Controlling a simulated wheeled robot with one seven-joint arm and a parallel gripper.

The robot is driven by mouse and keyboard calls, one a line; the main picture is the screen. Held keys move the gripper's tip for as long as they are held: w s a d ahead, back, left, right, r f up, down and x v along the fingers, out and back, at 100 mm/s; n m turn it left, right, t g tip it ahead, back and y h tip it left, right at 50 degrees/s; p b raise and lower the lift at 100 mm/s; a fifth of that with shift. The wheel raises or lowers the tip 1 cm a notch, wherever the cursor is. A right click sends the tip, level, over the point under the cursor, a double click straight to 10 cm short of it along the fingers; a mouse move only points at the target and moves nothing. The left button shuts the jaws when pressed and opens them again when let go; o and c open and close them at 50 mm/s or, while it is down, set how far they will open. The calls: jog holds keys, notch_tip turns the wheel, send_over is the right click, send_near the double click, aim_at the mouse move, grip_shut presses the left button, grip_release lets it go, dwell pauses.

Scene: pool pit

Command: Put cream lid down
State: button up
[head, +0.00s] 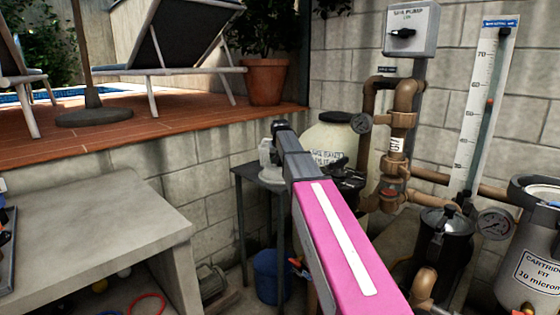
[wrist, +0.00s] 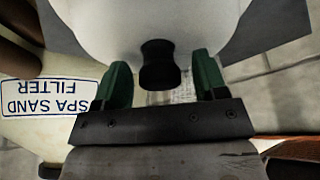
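The cream lid (wrist: 110,25) fills the top of the wrist view as a pale round disc with a black knob (wrist: 158,66). A pale rounded edge (head: 271,176), probably the same lid, shows in the head view on the dark grey stand (head: 246,172), partly behind my arm. My gripper (wrist: 160,75) has two green fingers, spread apart on either side of the knob. A gap shows on each side of the knob, and nothing is gripped. In the head view my arm hides the fingers.
The cream spa sand filter (head: 335,140) stands just behind the stand, with brown pipes (head: 400,140) to its right. A whitish container (head: 265,151) is beside my arm. A concrete bench (head: 90,225) is at left, and a blue bucket (head: 270,272) is below.

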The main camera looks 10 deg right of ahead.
jog(key=v, duration=1.2)
jog(key=shift+r, duration=0.1)
